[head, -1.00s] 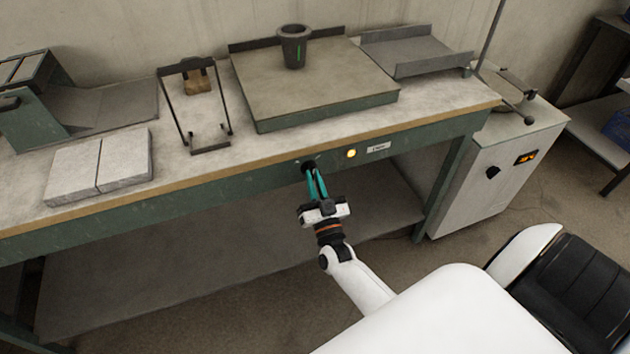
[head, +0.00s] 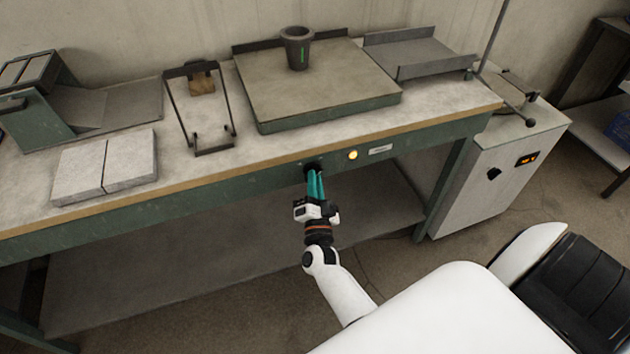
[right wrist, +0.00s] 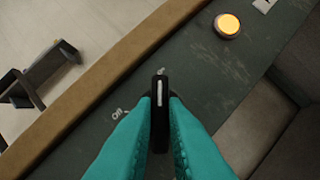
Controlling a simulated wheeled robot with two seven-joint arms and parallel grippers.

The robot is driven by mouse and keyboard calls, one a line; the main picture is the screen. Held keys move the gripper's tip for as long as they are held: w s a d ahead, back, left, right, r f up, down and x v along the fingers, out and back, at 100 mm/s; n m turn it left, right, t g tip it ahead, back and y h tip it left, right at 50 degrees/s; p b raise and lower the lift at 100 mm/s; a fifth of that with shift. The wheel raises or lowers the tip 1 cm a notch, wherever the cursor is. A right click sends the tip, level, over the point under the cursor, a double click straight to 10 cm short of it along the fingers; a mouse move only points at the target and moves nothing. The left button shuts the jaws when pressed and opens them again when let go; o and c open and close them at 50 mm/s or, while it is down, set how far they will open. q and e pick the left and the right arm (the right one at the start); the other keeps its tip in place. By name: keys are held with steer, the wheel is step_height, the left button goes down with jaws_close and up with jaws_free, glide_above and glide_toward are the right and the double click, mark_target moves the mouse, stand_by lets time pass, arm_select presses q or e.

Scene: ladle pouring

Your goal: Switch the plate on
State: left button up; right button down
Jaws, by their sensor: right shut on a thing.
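A black knob (head: 311,166) sits on the green front rail of the bench. My right gripper (head: 314,174) is shut on it with its teal fingers. In the right wrist view the knob (right wrist: 160,108) is between the fingers, with its white line pointing up the picture. A small label, seemingly "Off" (right wrist: 117,113), shows beside it, partly near the left finger. A round lamp (head: 353,155) right of the knob glows orange, also in the right wrist view (right wrist: 228,24). A thick, flat plate (head: 350,99) lies on the bench above. My left gripper is out of view.
A dark cup with a green mark (head: 297,48) stands on the plate. A wire stand (head: 198,110), two pale slabs (head: 105,168) and a grey tray (head: 420,55) are on the bench. A light cabinet with an orange display (head: 500,175) stands at right. The floor in front is open.

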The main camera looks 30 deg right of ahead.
stand_by(0.4)
steer(key=c, duration=1.5)
jaws_free()
steer(key=shift+o, duration=0.2)
steer(key=shift+s, duration=0.1)
steer(key=v, duration=1.2)
